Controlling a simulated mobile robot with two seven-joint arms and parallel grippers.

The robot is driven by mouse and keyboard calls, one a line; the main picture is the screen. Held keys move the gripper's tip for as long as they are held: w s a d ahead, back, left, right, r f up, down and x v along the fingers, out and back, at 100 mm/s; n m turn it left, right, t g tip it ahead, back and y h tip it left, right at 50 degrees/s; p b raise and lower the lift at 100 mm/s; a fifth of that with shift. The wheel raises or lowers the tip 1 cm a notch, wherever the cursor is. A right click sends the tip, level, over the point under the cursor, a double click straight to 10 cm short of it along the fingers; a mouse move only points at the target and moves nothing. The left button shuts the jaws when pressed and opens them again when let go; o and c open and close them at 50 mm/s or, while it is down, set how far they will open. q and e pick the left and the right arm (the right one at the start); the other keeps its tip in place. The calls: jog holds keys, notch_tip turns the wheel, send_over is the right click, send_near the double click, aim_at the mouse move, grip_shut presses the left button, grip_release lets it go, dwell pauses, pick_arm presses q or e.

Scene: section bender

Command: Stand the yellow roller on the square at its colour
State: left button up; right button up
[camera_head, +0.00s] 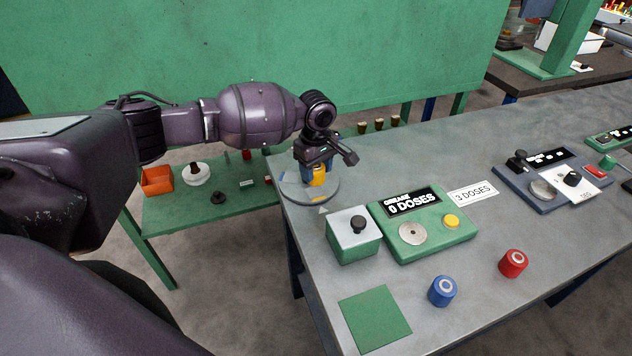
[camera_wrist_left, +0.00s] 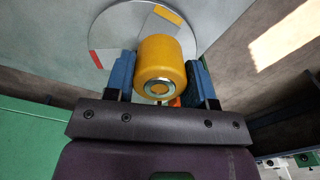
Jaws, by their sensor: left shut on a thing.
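The yellow roller (camera_head: 319,177) is held between the blue fingers of my left gripper (camera_head: 314,170), over or on the round grey disc (camera_head: 325,195). The wrist view shows the roller (camera_wrist_left: 161,65) between both fingers, one end with a metal ring facing the camera. That view also shows the disc (camera_wrist_left: 115,30) beyond it, with a yellow patch (camera_wrist_left: 168,15) and a red patch (camera_wrist_left: 95,60) near its rim. I cannot tell whether the roller touches the disc. My right gripper is not in view.
A blue roller (camera_head: 442,291) and a red roller (camera_head: 513,263) stand on the grey bench (camera_head: 480,235). A green grease box (camera_head: 424,225), a box with a black knob (camera_head: 354,238) and a green square (camera_head: 375,318) are near. A lower green shelf (camera_head: 215,205) lies left.

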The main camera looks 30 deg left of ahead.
aim_at(316, 181)
pick_arm(q)
jog(key=shift+f, duration=2.25)
jog(key=o, duration=1.1)
jog(key=shift+f, duration=0.1)
notch_tip(316, 181, up, 12)
jog(key=shift+r, duration=0.2)
jog(key=shift+f, duration=0.1)
